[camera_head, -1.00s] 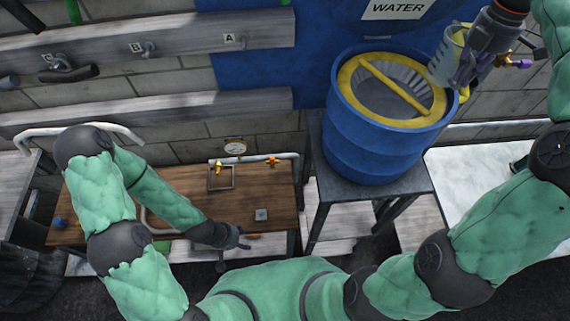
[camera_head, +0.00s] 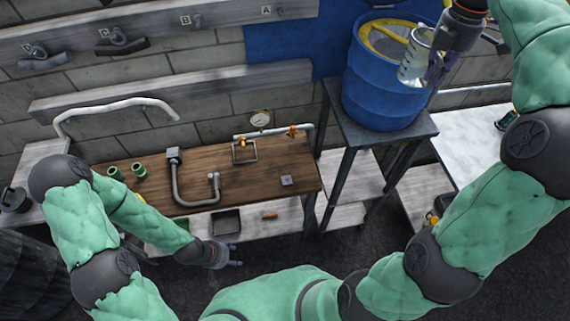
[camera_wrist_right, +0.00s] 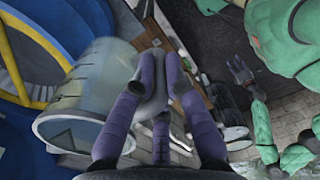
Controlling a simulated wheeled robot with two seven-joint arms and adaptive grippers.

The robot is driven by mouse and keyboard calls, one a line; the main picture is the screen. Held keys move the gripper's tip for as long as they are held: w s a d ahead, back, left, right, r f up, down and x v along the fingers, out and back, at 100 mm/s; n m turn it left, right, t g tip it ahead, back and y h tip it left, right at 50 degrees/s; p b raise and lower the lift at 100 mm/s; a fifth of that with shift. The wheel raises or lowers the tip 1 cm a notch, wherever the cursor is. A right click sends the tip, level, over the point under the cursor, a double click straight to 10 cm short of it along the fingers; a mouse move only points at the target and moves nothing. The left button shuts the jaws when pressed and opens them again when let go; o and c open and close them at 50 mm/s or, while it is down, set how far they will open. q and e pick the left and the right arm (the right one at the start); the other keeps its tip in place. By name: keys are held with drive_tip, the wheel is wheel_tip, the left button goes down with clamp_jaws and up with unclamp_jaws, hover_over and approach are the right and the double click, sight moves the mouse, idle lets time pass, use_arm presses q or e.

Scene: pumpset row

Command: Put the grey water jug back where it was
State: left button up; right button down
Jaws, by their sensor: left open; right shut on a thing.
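The grey water jug (camera_head: 413,62) is see-through, with measuring marks. My right gripper (camera_head: 433,72) is shut on its handle and holds it tilted beside the upper right of the blue water barrel. In the right wrist view the jug (camera_wrist_right: 85,100) hangs left of the fingers (camera_wrist_right: 155,75), its wide mouth toward the lower left. It looks empty, though I cannot be sure. My left gripper (camera_head: 230,263) is open and empty, low in front of the wooden bench. The place where the jug stood cannot be told from these frames.
The blue barrel (camera_head: 380,95) with a yellow rim stands on a dark metal stand (camera_head: 405,131). A white table (camera_head: 470,135) at right has mostly clear room.

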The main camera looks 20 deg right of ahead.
sight(414, 75)
drive_tip(key=w+a+f+m, duration=0.2)
drive_tip(key=w+f, duration=0.1)
drive_tip(key=shift+w+a, duration=0.1)
drive_tip(key=shift+a, duration=0.3)
use_arm(q)
drive_tip(key=shift+s+a, duration=0.1)
drive_tip(key=shift+a, duration=0.15)
use_arm(e)
drive_tip(key=w+a+f+m, duration=0.5)
drive_tip(key=w+a, duration=0.1)
drive_tip(key=a, duration=0.3)
drive_tip(key=w+a+f+m, duration=0.4)
drive_tip(key=w+a+f, duration=0.1)
drive_tip(key=a, duration=0.4)
drive_tip(key=w+a+f+m, duration=0.5)
drive_tip(key=w+a+f, duration=0.1)
drive_tip(key=a, duration=0.3)
drive_tip(key=shift+w+a+m, duration=0.25)
drive_tip(key=shift+w+m, duration=0.05)
drive_tip(key=shift+w, duration=0.45)
drive_tip(key=shift+f, duration=0.15)
